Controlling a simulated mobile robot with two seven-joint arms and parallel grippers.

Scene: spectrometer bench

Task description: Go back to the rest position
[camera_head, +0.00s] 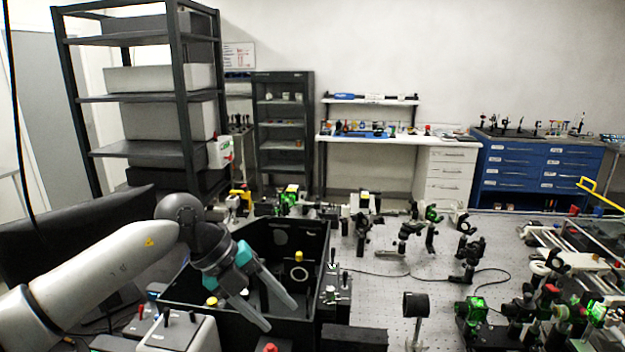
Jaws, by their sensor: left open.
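My left arm comes in from the left. My left gripper (283,306) is open, its two grey fingers spread and pointing down to the right. Nothing shows between the fingers. It hangs in front of and over the open black box (312,262) on the optical bench (375,297). I cannot tell from this view whether the fingertips touch anything. My right gripper does not show.
Optical mounts and green-lit parts (471,309) crowd the right of the bench. A dark monitor (70,240) is at left. Shelves, a white workbench (445,175) and blue drawers (540,168) stand behind.

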